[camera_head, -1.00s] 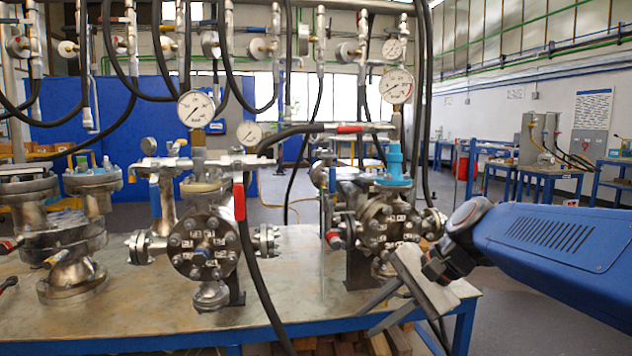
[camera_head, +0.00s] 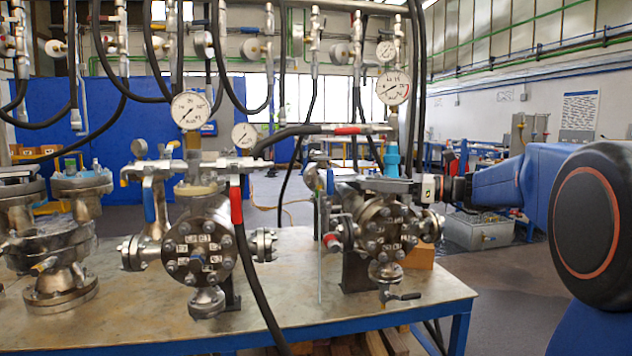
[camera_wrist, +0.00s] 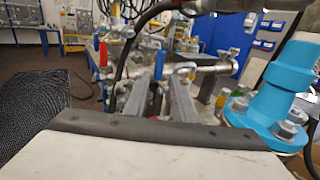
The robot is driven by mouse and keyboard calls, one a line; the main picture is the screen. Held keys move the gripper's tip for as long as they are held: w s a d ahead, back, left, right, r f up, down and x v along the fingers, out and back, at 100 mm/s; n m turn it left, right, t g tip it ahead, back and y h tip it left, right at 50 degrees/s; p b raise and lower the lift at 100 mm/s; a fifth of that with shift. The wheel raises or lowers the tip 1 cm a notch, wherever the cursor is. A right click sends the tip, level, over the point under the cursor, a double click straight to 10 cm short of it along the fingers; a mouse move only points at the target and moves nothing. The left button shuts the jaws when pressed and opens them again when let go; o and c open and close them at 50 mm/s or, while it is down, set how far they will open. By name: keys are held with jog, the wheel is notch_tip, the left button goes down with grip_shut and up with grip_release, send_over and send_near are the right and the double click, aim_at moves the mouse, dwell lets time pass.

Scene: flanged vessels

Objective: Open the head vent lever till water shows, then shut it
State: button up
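The right flanged vessel (camera_head: 390,225) stands on the bench with a light-blue fitting (camera_head: 392,162) on its head. I cannot tell for sure whether this is the head vent lever. My gripper (camera_head: 366,184) reaches leftward across the vessel's head, close to this valve. In the wrist view, its two grey fingers (camera_wrist: 166,92) are apart, with a gap between them. The blue fitting (camera_wrist: 268,92) is just right of them. Contact with a lever cannot be made out, and no water is visible.
A thin upright tube (camera_head: 320,250) stands left of the vessel. A second vessel (camera_head: 200,250) with a red-handled lever (camera_head: 237,202) is further left. A pressure gauge (camera_head: 393,88) and black hoses hang above. The front of the bench (camera_head: 290,310) is clear.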

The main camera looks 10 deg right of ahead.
aim_at(330, 189)
jog(key=x, duration=1.6)
grip_shut()
